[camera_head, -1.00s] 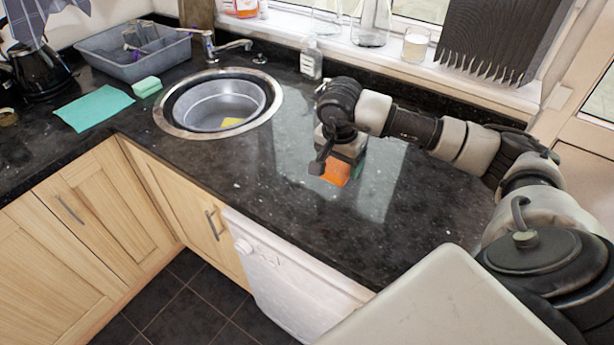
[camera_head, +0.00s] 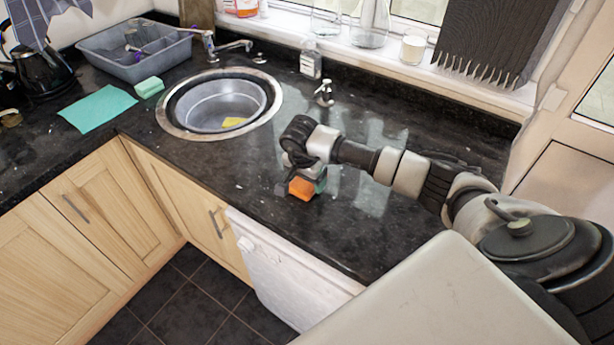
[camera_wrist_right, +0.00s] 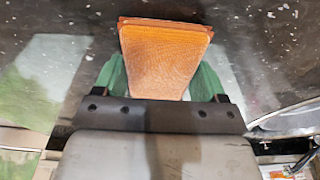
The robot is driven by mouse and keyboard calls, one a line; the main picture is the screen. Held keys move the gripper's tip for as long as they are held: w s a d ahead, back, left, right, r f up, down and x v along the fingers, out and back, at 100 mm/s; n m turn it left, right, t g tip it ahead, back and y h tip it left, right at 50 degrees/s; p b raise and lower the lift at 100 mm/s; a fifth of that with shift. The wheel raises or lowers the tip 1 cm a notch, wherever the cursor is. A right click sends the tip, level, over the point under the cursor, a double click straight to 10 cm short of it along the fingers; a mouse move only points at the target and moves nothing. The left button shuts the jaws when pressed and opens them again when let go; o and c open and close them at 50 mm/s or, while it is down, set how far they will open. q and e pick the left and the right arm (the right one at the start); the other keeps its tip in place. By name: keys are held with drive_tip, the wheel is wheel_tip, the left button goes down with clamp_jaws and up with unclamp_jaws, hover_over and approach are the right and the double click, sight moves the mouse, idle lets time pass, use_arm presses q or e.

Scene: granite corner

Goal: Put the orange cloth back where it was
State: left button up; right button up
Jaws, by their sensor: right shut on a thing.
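The orange cloth (camera_head: 301,188) is a small folded block held in my right gripper (camera_head: 306,184), over the dark granite counter to the right of the sink. In the right wrist view the cloth (camera_wrist_right: 165,60) sits between the green fingers of the gripper (camera_wrist_right: 165,78), which are shut on its sides. It is close above the counter or touching it; I cannot tell which. My left gripper is not in view.
The round sink (camera_head: 219,104) with a yellow item (camera_head: 233,122) inside lies to the left. A teal cloth (camera_head: 97,107) and a green sponge (camera_head: 149,88) lie further left, near a grey dish tub (camera_head: 134,53). A soap dispenser (camera_head: 324,93) stands behind. The counter (camera_head: 250,165) around the gripper is clear.

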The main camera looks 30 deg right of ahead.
sight(303, 185)
drive_tip(key=shift+f, duration=0.2)
drive_tip(key=o, duration=0.9)
drive_tip(key=shift+r, duration=0.1)
drive_tip(key=shift+r, duration=0.1)
wheel_tip(303, 185, up, 12)
drive_tip(key=a+b, duration=0.1)
drive_tip(key=b, duration=0.2)
drive_tip(key=shift+s+a, duration=0.35)
